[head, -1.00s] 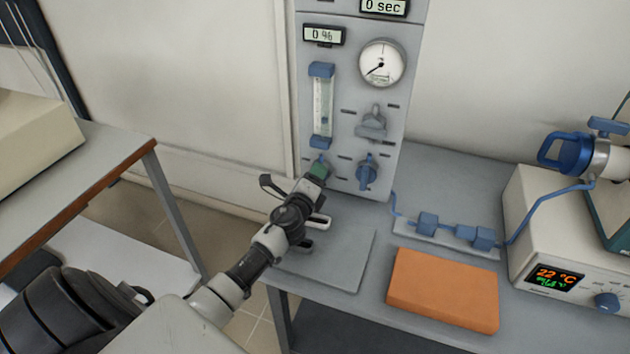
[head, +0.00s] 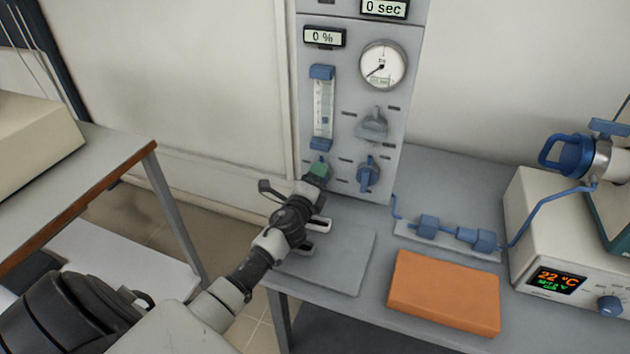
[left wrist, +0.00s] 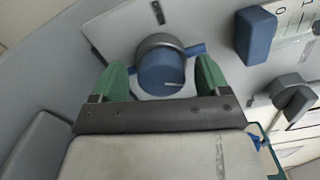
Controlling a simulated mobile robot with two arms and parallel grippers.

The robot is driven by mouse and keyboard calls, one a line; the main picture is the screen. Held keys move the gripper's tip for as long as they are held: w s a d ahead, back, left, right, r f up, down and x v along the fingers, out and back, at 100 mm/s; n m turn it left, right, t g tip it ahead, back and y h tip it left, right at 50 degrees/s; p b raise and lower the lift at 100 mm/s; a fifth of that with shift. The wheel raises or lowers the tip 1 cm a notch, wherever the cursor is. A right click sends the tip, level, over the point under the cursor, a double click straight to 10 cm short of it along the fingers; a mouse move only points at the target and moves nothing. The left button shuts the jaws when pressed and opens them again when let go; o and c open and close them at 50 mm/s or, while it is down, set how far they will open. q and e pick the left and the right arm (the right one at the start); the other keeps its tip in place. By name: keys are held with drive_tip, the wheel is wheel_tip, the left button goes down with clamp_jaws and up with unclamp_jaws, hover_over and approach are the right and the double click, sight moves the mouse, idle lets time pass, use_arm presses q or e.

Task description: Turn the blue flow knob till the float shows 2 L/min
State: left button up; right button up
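The blue flow knob (left wrist: 161,72) shows in the left wrist view, with a short blue bar sticking out at its upper right. My left gripper (head: 317,171) is at this knob, below the flow tube (head: 323,103). In the left wrist view its two green fingertips stand on either side of the knob, open, with visible gaps. In the head view the gripper hides most of the knob. The flow tube has blue end blocks and a small scale; a small dark mark shows low in it, but the reading is too small to tell. My right gripper is not in view.
A second blue knob (head: 368,174), a grey knob (head: 373,126) and a round gauge (head: 381,65) sit on the same grey panel. An orange block (head: 444,291) lies on the bench, with the furnace (head: 537,230) at the right.

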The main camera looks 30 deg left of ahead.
use_arm(q)
drive_tip(key=v, duration=1.1)
drive_tip(key=shift+d, duration=0.1)
idle(1.7)
